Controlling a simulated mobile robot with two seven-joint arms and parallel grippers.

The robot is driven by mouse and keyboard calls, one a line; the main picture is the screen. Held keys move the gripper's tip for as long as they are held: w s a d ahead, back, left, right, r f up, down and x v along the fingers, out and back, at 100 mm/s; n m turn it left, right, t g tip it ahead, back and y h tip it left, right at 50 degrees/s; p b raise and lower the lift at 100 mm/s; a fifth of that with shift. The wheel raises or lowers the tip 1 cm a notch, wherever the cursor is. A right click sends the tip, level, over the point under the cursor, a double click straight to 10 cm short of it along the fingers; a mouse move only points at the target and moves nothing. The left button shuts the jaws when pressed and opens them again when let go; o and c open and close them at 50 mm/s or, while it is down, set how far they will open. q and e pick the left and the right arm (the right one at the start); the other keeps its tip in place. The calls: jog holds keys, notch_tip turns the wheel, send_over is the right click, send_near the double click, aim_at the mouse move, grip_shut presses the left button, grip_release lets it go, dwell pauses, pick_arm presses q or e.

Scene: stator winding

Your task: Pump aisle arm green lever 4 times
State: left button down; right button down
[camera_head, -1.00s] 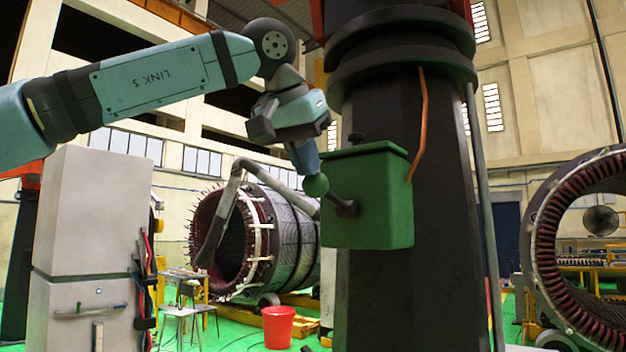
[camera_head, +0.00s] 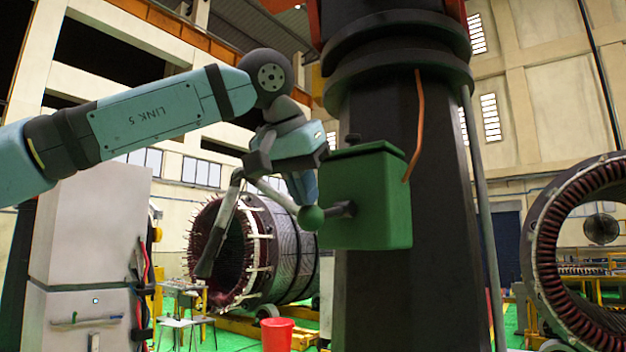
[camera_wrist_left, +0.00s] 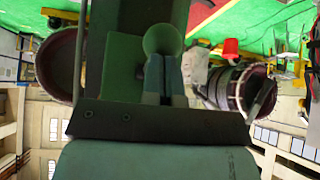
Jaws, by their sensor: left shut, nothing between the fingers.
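The green lever is a green ball knob (camera_head: 311,217) on a short dark shaft (camera_head: 340,209). It juts left from a green box (camera_head: 375,200) on a thick dark column, with the knob slightly below the shaft's root. My left gripper (camera_head: 303,198) is shut and empty. It points down, with its fingertips at the top of the knob, seemingly touching it. In the left wrist view the knob (camera_wrist_left: 162,40) shows just beyond the shut fingers (camera_wrist_left: 163,82). My right gripper is not in view.
The dark column (camera_head: 430,270) stands directly behind the box. A grey cabinet (camera_head: 85,250) stands at left. A red bucket (camera_head: 277,335) and a stator (camera_head: 270,250) lie farther back.

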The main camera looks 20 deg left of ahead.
pick_arm(q)
jog(key=s, duration=0.2)
jog(key=shift+s+a+r, duration=0.35)
jog(key=shift+r, duration=0.05)
jog(key=v, duration=1.4)
